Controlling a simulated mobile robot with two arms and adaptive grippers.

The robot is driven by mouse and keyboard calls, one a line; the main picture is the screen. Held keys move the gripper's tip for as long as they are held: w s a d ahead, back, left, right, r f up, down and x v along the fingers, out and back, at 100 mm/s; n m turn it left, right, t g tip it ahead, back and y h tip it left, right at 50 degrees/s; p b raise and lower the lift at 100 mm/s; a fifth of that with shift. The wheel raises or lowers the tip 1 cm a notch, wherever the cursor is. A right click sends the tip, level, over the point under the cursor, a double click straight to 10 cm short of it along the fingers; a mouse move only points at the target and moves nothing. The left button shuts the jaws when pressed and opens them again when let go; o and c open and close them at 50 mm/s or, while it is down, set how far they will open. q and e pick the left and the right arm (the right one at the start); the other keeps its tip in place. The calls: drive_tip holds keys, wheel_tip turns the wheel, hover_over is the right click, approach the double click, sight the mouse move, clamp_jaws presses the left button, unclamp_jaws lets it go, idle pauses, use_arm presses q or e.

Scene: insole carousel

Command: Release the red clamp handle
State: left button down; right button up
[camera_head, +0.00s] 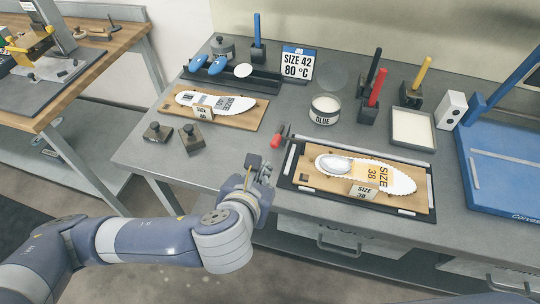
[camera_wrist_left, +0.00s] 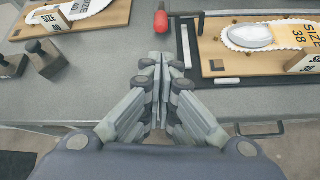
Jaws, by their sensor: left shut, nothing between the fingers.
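The red clamp handle (camera_head: 277,138) stands at the left edge of the black fixture frame (camera_head: 288,160), which holds a wooden board (camera_head: 310,188) with a size 38 insole (camera_head: 400,181). In the left wrist view the red handle (camera_wrist_left: 161,21) is at the top middle, just beyond my fingertips. My left gripper (camera_head: 262,166) is shut and empty. It is near the table's front edge, on the near side of the handle and apart from it. In the left wrist view its fingers (camera_wrist_left: 162,60) point toward the handle. My right gripper is not in view.
A glue tin (camera_head: 325,110), a red-handled tool (camera_head: 377,88) and a blue press (camera_head: 510,170) stand behind and to the right.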

use_arm(q)
drive_tip(key=x, duration=1)
drive_tip(key=shift+w, duration=0.1)
